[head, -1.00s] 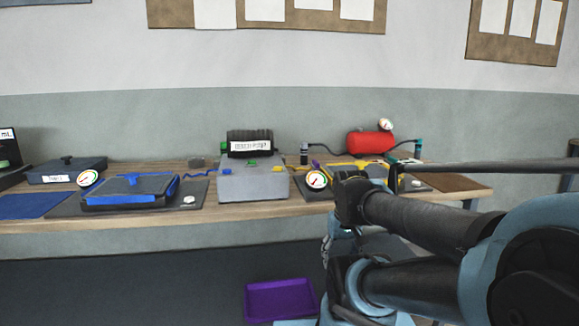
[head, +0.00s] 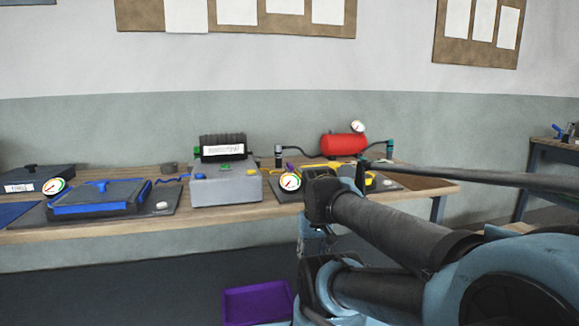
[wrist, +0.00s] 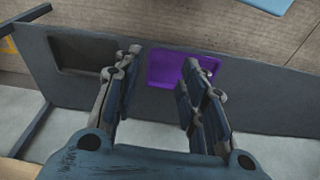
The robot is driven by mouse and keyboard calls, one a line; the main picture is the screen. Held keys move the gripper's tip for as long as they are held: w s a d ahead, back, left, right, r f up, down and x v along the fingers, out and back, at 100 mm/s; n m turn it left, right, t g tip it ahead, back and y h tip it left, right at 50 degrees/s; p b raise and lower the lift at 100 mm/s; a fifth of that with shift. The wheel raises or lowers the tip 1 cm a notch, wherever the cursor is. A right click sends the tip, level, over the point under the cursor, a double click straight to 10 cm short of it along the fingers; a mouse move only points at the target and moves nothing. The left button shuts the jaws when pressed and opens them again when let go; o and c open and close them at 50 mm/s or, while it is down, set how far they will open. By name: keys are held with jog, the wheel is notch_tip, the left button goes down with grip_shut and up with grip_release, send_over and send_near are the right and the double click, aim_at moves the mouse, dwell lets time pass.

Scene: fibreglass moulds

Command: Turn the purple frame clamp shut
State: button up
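A small purple piece (head: 289,166), which looks like the purple frame clamp, shows beside the yellow-framed mould (head: 316,171) on the bench in the head view. It is too small to tell whether it is turned open or shut. My arm covers part of the bench's right side.
On the bench stand a grey box (head: 226,188), a blue-framed mould (head: 97,197), a dial gauge (head: 290,182) and a red tank (head: 343,144). Another table (head: 550,165) stands far right.

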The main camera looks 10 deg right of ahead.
jog(key=w+r+g, duration=0.1)
jog(key=w+r, duration=1.6)
jog(key=r, duration=0.5)
notch_tip(320, 180, up, 14)
jog(key=f+g, duration=0.1)
send_over(290, 163)
jog(key=shift+n, duration=0.4)
jog(key=f, duration=1.6)
jog(key=shift+s+a+f, duration=0.1)
jog(key=shift+s+f, duration=0.15)
jog(key=shift+f, duration=0.15)
grip_shut()
